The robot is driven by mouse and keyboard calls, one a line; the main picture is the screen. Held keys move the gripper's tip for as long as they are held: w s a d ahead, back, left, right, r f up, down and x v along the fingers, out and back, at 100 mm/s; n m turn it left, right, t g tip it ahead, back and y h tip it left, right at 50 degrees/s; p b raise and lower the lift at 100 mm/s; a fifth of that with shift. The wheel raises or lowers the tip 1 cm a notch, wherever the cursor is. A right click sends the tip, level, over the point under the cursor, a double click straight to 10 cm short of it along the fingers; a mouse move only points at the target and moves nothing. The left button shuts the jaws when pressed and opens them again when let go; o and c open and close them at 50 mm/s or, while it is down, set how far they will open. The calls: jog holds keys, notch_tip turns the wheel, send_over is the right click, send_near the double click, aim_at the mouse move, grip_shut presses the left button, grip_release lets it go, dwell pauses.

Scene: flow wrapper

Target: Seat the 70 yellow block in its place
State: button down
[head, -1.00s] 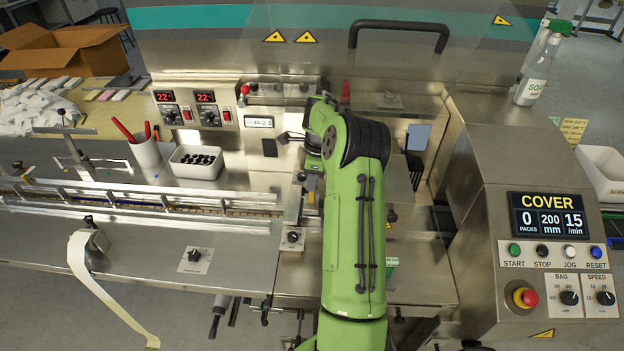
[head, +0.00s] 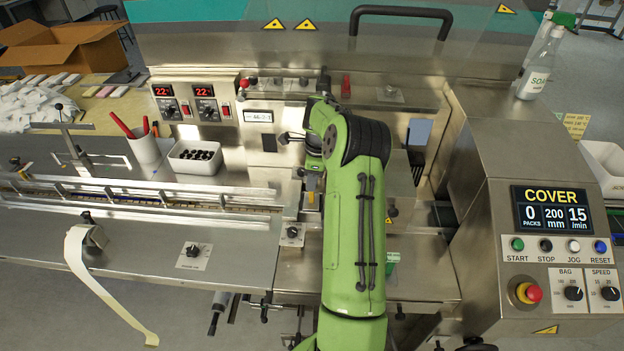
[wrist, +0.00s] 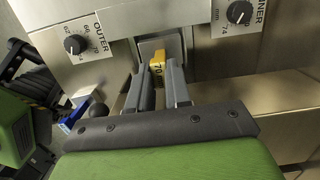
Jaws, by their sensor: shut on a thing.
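The yellow block marked 70 (wrist: 157,66) is held between the two grey fingers of my gripper (wrist: 158,80) in the wrist view. The block is at a pale metal notch (wrist: 161,46) in the steel face, between the OUTER and INNER dials. The fingers hide its sides, and I cannot tell whether it touches the notch or how deep it sits. In the head view my green arm (head: 352,220) reaches into the machine and hides most of the gripper and the block.
The OUTER dial (wrist: 75,45) is left of the notch and the INNER dial (wrist: 239,13) right of it. The control box (head: 540,200) stands right of my arm, and a white bin (head: 195,158) is to the left.

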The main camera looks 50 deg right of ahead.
jog(key=shift+f, duration=0.1)
jog(key=shift+f+b, duration=0.75)
jog(key=shift+f, duration=0.15)
jog(key=shift+f, duration=0.1)
jog(key=c, duration=1)
grip_release()
jog(key=r+p, duration=0.1)
jog(key=r, duration=0.4)
jog(key=s+r+p, duration=0.1)
jog(key=r, duration=0.4)
jog(key=d+r+p, duration=0.1)
jog(key=r, duration=0.4)
jog(key=shift+s+r, duration=0.25)
jog(key=shift+r, duration=0.1)
